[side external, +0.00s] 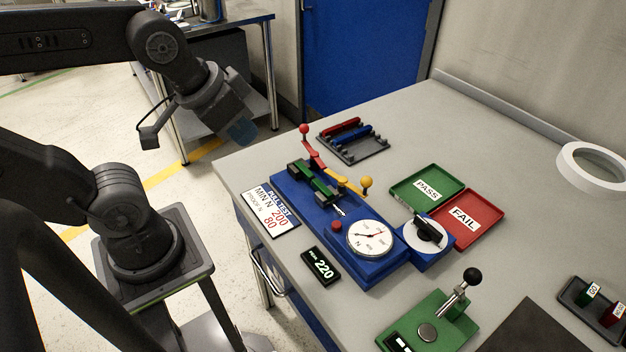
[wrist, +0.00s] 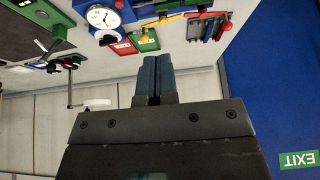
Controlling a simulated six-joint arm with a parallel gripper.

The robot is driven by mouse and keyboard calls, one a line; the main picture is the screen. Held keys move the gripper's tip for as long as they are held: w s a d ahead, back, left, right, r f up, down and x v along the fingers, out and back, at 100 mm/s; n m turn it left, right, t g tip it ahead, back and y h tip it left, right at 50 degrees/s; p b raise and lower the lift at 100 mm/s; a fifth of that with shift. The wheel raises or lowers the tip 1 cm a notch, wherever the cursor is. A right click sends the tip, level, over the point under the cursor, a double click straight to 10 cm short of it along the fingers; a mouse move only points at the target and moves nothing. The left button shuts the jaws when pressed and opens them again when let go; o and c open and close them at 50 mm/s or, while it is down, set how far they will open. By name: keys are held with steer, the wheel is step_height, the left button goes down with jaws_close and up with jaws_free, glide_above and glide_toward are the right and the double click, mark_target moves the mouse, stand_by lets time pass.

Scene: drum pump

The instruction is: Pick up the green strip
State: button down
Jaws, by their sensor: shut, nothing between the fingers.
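A dark green strip-like piece (side external: 316,182) lies along the top of the blue pull-test fixture (side external: 375,270), beside its red and yellow levers. I cannot tell how it is held there. A grey rack (side external: 369,155) behind the fixture holds red and blue strips, and it also shows in the wrist view (wrist: 207,27); I make out no green strip in it. My gripper (side external: 243,131) is in the air left of the table, away from the fixture. In the wrist view its blue fingers (wrist: 153,78) are together with nothing between them.
A round dial (side external: 371,238) and a black display reading 220 (side external: 321,266) are at the fixture's front. A green PASS tray (side external: 408,187) and red FAIL tray (side external: 485,228) lie right of it. A green hand press (side external: 430,318) stands in front. The table's back right is mostly clear.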

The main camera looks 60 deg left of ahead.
stand_by(0.3)
steer(key=c, duration=1.4)
jaws_free()
steer(key=shift+c, duration=0.2)
steer(key=m+g+y, duration=0.5)
steer(key=m+g, duration=0.1)
steer(key=m, duration=1.2)
glide_above(310, 174)
steer(key=d, duration=0.2)
step_height(310, 174, down, 16)
steer(key=shift+s+f, duration=0.1)
steer(key=shift+s, duration=0.05)
steer(key=shift+h, duration=0.3)
steer(key=shift+x, duration=2.55)
